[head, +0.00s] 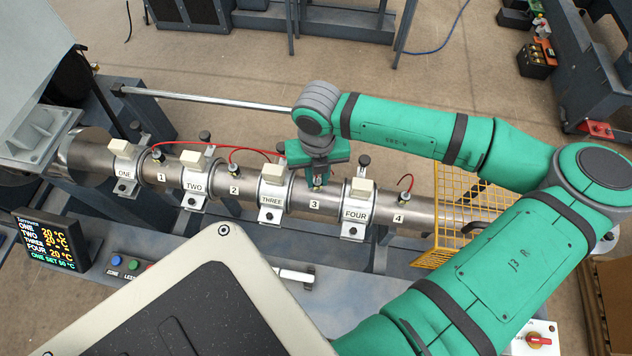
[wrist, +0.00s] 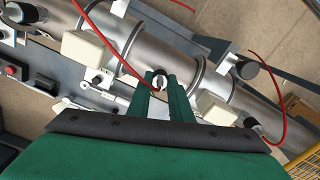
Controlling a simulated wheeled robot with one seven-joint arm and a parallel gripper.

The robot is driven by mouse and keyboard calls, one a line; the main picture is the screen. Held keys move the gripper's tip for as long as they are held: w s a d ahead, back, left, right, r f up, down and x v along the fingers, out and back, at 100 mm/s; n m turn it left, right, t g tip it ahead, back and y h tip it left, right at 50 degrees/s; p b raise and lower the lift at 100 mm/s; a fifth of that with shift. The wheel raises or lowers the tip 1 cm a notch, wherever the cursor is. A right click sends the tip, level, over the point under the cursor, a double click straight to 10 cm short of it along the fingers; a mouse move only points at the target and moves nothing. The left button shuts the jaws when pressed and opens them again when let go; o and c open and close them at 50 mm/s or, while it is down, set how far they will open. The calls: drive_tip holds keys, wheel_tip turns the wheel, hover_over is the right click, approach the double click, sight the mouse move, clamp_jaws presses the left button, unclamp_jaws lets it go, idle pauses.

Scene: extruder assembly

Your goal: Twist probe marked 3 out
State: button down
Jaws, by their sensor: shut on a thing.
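Probe 3 (head: 317,183) stands in the metal barrel (head: 330,203) just above the label marked 3 (head: 314,204), between the THREE and FOUR heater bands. My gripper (head: 317,172) is over it from above. In the wrist view the two green fingers of my gripper (wrist: 167,82) are shut on the probe (wrist: 158,81), whose metal top shows between the fingertips. A red wire (wrist: 128,58) runs near the probe. In the head view my gripper hides the upper part of the probe.
Probes 1 (head: 157,155), 2 (head: 233,168) and 4 (head: 399,197) stand along the barrel with red wires. Heater boxes THREE (head: 273,173) and FOUR (head: 362,187) flank my gripper. A yellow mesh guard (head: 465,210) is at the right. A display (head: 52,240) stands at the left.

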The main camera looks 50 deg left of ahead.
drive_tip(key=n, duration=0.3)
drive_tip(key=shift+s, duration=0.1)
drive_tip(key=shift+d+r, duration=0.1)
drive_tip(key=shift+r, duration=0.3)
drive_tip(key=shift+r, duration=0.45)
drive_tip(key=shift+r, duration=0.15)
drive_tip(key=shift+w+r, duration=0.2)
drive_tip(key=shift+r, duration=2.75)
drive_tip(key=shift+s, duration=0.15)
